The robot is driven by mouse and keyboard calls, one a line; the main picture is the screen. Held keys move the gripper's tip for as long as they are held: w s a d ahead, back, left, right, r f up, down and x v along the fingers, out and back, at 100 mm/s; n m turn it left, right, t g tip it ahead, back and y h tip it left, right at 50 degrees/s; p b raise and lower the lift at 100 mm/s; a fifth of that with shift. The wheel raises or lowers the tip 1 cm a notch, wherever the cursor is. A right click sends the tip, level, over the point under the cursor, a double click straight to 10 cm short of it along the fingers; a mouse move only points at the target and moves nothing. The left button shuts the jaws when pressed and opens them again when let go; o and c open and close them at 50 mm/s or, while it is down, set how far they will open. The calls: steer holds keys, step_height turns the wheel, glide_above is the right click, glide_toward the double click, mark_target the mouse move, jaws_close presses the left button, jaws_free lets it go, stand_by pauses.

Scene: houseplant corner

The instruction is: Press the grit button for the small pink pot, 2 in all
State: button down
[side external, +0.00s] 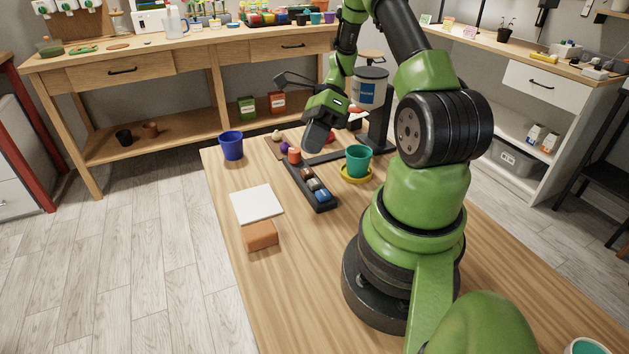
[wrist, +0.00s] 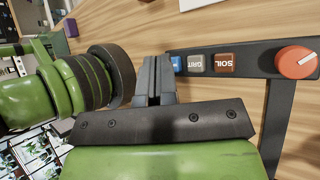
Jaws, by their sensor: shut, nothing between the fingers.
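The dark button panel (side external: 300,181) lies on the wooden table, with an orange-red knob (wrist: 296,62) at one end. In the wrist view the brown SOIL button (wrist: 225,62) is beside the knob, then the GRIT button (wrist: 196,64), then a blue button (wrist: 177,64) partly hidden by my fingers. My gripper (wrist: 158,82) is shut and empty, its fingers beside the blue button in that view. In the side view my gripper (side external: 311,148) hangs near the knob end of the panel; its exact height is unclear. I cannot clearly identify the small pink pot.
A teal pot (side external: 358,157) stands on a yellow saucer (side external: 346,177) right of the panel. A blue pot (side external: 231,145), a white pad (side external: 256,204) and a terracotta-coloured block (side external: 260,235) are to the left. A hopper (side external: 370,88) stands behind. The table's front left is clear.

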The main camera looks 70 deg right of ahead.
mark_target(313, 180)
step_height(313, 180, up, 4)
steer(key=shift+f, duration=0.1)
stand_by(0.4)
steer(key=shift+f, duration=4.4)
steer(key=shift+f, duration=0.15)
steer(key=shift+f, duration=0.25)
